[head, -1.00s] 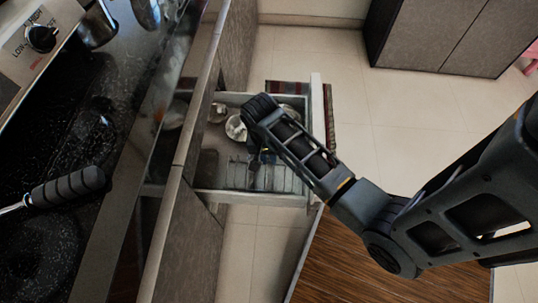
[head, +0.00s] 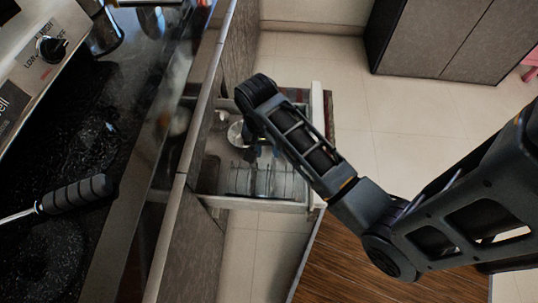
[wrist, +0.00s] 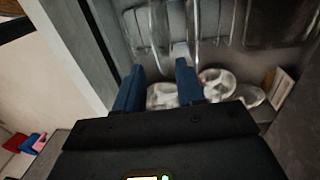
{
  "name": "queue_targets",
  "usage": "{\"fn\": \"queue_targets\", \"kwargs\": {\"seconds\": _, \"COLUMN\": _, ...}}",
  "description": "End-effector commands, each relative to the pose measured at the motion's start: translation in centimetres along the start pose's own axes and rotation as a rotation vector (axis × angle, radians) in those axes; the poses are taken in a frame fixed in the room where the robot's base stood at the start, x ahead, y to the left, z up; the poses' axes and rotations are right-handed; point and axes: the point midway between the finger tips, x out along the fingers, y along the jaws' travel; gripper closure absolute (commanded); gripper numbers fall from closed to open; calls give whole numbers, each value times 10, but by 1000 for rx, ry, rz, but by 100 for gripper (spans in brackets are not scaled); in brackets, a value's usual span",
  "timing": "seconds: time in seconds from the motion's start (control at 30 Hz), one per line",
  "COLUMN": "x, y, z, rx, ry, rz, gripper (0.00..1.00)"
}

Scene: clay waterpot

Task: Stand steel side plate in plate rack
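The wire plate rack (head: 270,184) stands in the near part of the open drawer (head: 232,202). Its wire loops also show at the top of the wrist view (wrist: 195,35). My gripper (head: 251,153) is inside the drawer at the far end of the rack. In the wrist view its two blue fingers (wrist: 158,78) are spread, with no object clearly held between them. I cannot make out a steel side plate for certain; whether one stands among the wires is unclear. My wrist hides part of the rack and drawer in the head view.
The drawer's walls are close around the gripper. A black-handled utensil (head: 75,193) lies on the stove at left. Tiled floor is clear beyond.

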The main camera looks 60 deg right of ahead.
Motion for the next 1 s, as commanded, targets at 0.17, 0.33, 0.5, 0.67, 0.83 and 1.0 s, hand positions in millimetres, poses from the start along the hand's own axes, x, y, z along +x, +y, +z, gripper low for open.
{"fn": "queue_targets", "kwargs": {"seconds": 0.17, "x": -28, "y": 0, "z": -1, "rx": 1, "ry": 2, "rz": -2, "gripper": 62}}
{"fn": "queue_targets", "kwargs": {"seconds": 0.33, "x": -38, "y": 0, "z": 0, "rx": 1, "ry": 1, "rz": -1, "gripper": 62}}
{"fn": "queue_targets", "kwargs": {"seconds": 0.5, "x": -37, "y": 0, "z": 1, "rx": -5, "ry": 3, "rz": -3, "gripper": 62}}
{"fn": "queue_targets", "kwargs": {"seconds": 0.67, "x": -21, "y": 5, "z": 19, "rx": -86, "ry": 61, "rz": -59, "gripper": 62}}
{"fn": "queue_targets", "kwargs": {"seconds": 0.83, "x": -4, "y": 15, "z": 56, "rx": -274, "ry": 211, "rz": -200, "gripper": 62}}
{"fn": "queue_targets", "kwargs": {"seconds": 1.0, "x": -11, "y": 31, "z": 94, "rx": -467, "ry": 385, "rz": -350, "gripper": 62}}
